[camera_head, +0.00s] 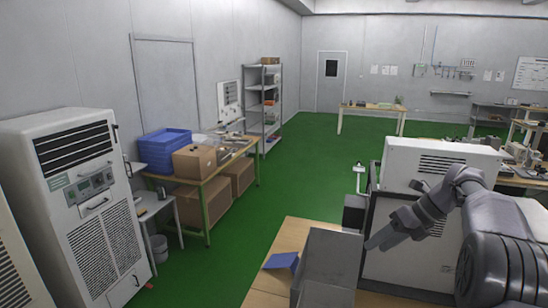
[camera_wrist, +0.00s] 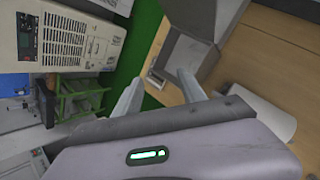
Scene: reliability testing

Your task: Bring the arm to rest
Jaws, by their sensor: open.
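My gripper (camera_head: 374,243) shows at the right in the head view. It points left and slightly down, in front of a white machine (camera_head: 432,160) and near an upright grey box (camera_head: 328,262). In the wrist view, the two fingers of my gripper (camera_wrist: 160,76) stand apart with nothing between them. My arm reaches in from the right edge of the head view and is bent. Whether the fingers touch the machine or box cannot be told.
A wooden table (camera_head: 283,237) carries the grey box and a blue object (camera_head: 281,261). A white cabinet (camera_head: 80,190) stands at the left. A bench with blue crates (camera_head: 164,148) is behind it. Green floor (camera_head: 265,200) is clear between.

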